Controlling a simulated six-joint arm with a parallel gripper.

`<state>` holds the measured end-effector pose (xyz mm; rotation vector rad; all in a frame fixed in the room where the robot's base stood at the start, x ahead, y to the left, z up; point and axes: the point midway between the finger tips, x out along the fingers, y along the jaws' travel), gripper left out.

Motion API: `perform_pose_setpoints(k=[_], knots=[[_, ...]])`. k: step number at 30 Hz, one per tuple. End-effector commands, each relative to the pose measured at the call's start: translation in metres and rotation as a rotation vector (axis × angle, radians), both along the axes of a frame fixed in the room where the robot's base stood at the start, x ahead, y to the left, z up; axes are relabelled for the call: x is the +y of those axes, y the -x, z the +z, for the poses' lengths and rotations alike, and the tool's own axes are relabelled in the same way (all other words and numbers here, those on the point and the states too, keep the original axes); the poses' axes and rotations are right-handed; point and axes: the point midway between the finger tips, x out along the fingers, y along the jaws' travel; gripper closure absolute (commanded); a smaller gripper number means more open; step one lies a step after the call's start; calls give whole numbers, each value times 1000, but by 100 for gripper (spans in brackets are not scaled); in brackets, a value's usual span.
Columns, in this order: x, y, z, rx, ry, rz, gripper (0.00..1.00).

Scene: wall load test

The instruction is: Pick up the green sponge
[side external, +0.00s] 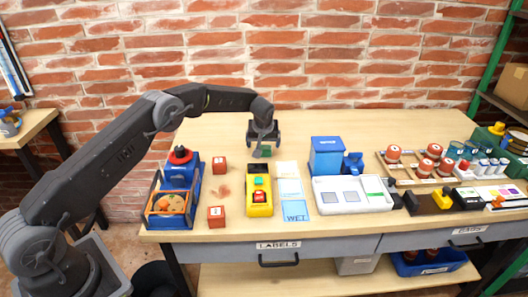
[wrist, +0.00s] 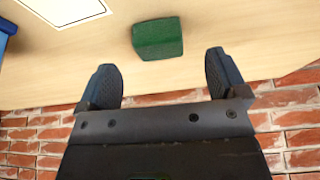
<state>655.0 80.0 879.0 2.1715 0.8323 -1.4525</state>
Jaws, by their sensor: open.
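The green sponge (wrist: 158,38) is a small dark green block on the wooden table. In the wrist view it lies beyond my fingertips, roughly centred between them and a little apart from them. In the side view the green sponge (side external: 264,150) shows just below my gripper (side external: 263,146), partly hidden by the fingers. My gripper (wrist: 162,75) is open, with its two dark fingers spread wide and nothing between them.
A blue box (side external: 326,156) and white tray (side external: 352,207) are to the right. Red blocks (side external: 219,166) are to the left. The table behind the sponge is clear up to the brick wall.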

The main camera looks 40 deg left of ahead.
Motion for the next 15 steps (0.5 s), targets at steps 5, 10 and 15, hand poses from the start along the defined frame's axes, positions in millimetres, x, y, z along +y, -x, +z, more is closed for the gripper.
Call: perform_pose_setpoints(k=[5,10,15], knots=[[3,-4,-18,1,1,0,8],[7,-11,-40,0,1,1,8],[10,-14,-49,-2,0,1,8]])
